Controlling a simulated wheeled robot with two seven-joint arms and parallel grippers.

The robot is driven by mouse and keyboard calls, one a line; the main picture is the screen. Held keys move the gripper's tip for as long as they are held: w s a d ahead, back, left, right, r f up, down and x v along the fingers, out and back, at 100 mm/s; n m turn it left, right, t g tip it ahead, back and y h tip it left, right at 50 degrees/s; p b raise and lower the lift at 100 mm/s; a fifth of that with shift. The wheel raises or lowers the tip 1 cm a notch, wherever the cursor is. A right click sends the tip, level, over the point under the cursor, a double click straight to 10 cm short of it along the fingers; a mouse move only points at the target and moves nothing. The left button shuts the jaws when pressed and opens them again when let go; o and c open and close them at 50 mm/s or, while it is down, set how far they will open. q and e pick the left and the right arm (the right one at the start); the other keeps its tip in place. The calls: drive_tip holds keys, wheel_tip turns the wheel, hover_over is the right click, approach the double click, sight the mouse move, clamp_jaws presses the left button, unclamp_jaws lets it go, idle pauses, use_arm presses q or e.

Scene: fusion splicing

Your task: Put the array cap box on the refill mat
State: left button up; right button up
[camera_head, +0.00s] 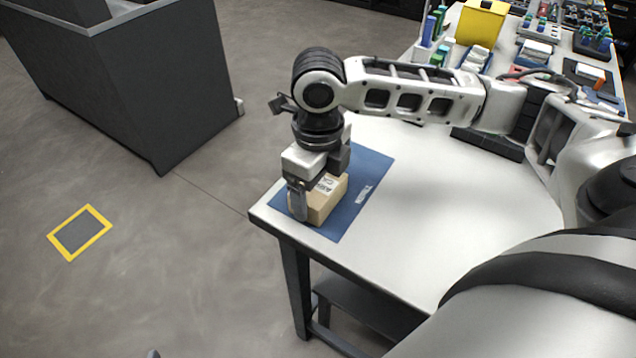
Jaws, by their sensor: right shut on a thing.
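The array cap box (329,201) is a small tan carton with a white printed label on top. It is over the near part of the blue refill mat (362,189), which has white lettering and lies at the left end of the white table. My right gripper (312,205) points down and is shut on the box. The box looks to be on the mat, but I cannot tell for sure whether it touches. The gripper hides part of the box and mat. My left gripper is not in view.
The white table (425,235) is bare right of the mat. Its left edge is close to the box. A yellow bin (481,23) and several racks and small parts fill the far end. A dark grey cabinet (165,80) stands on the floor beyond, near a yellow-framed floor mark (80,232).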

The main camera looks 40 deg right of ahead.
drive_tip(key=o, duration=0.7)
drive_tip(key=shift+f, duration=0.1)
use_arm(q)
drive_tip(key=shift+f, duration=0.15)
use_arm(e)
drive_tip(key=shift+o, duration=1)
use_arm(q)
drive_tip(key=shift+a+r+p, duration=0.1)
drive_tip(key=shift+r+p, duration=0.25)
drive_tip(key=shift+p, duration=0.8)
use_arm(e)
wheel_tip(320, 180, up, 12)
drive_tip(key=shift+r, duration=0.2)
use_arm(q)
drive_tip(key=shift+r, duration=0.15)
